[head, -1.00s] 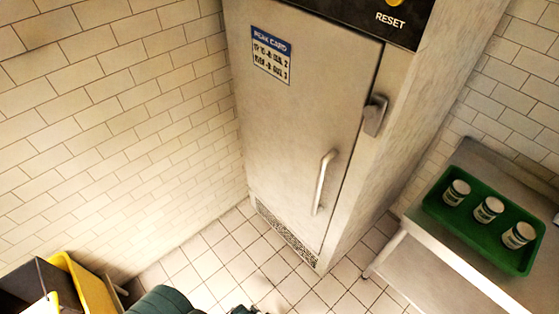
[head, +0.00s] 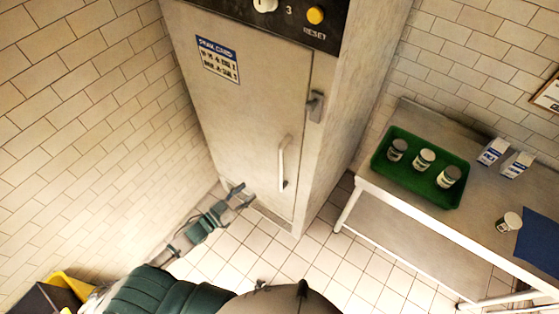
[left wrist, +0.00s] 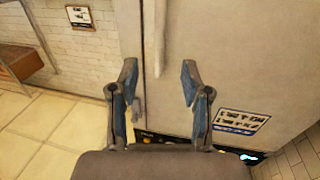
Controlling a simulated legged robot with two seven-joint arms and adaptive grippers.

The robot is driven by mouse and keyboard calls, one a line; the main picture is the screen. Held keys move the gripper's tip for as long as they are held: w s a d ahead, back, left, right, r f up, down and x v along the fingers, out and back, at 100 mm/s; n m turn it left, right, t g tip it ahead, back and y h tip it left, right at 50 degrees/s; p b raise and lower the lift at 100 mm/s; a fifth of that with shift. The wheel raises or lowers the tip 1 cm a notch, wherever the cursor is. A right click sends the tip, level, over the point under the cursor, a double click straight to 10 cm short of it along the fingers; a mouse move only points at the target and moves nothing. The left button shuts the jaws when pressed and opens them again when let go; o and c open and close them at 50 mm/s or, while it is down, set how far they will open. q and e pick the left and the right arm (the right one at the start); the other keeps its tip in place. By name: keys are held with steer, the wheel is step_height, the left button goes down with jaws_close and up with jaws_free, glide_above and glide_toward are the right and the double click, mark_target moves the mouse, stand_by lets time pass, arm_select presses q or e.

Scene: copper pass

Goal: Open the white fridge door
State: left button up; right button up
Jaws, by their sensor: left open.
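The fridge door (head: 235,110) is a tall pale panel, shut, with a blue-topped card (head: 217,60) high on it. Its vertical bar handle (head: 282,163) is on the lower right part, and a grey latch (head: 315,106) sits at the right edge. My left gripper (head: 245,194) is open and empty, low and left of the handle in the head view. In the left wrist view, the door (left wrist: 235,50) appears upside down, with the handle (left wrist: 159,40) lined up between the open fingers (left wrist: 159,76), beyond their tips. I see no contact. My right gripper is not in view.
A steel table (head: 470,207) on the right holds a green tray (head: 407,187) with three cans, two cartons (head: 493,151), another can (head: 509,222) and a blue sheet. A tiled wall is close on the left, with a yellow bin (head: 72,285) below. Tiled floor before the fridge is clear.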

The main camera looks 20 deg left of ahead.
mark_target(281, 165)
arm_select(q)
steer(key=p+x, duration=0.1)
steer(key=x, duration=1.6)
steer(key=shift+d, duration=0.15)
steer(key=shift+c, duration=0.2)
jaws_close()
